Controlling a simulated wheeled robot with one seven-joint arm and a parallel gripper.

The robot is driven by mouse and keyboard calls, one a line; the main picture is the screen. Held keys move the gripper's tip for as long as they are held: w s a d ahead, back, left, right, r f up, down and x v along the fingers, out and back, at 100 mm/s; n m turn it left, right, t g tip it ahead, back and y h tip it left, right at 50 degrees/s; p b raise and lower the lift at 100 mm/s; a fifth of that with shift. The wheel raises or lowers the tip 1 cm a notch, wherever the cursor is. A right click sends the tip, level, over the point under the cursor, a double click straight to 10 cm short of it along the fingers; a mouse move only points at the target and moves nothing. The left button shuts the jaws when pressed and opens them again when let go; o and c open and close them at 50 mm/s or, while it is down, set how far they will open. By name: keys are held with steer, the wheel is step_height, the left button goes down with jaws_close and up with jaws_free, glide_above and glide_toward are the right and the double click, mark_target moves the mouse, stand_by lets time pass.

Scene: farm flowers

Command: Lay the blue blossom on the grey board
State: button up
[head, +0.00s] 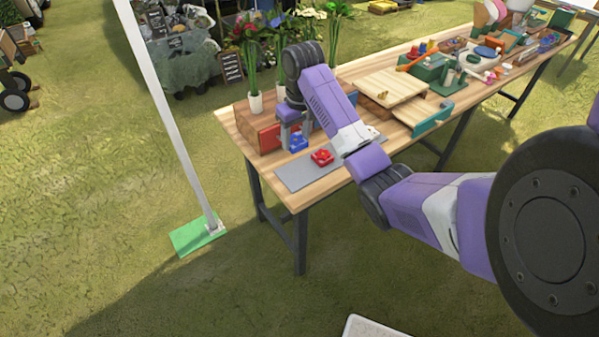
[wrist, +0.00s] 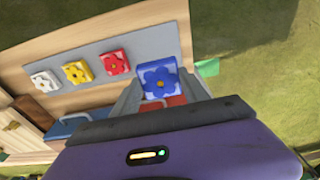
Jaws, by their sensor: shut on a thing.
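The blue blossom (head: 298,143) is a small square block with a raised blue flower. My gripper (head: 292,133) points down and is shut on it, and in the wrist view the blue blossom (wrist: 158,79) sits between the fingers. On the grey board (wrist: 150,44) in the wrist view lie a red blossom (wrist: 115,62), a yellow blossom (wrist: 77,71) and a white blossom (wrist: 45,82), in a row. My arm hides part of the board in the head view.
The wooden table (head: 320,197) has a bare front edge. A wooden box (head: 245,128) and a white vase with flowers (head: 256,103) stand behind the board.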

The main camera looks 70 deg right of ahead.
mark_target(296, 174)
step_height(296, 174, down, 12)
steer(key=shift+f+p, duration=0.2)
steer(key=shift+p, duration=0.25)
steer(key=o, duration=1.3)
steer(key=shift+f, duration=0.15)
steer(key=shift+o, duration=0.2)
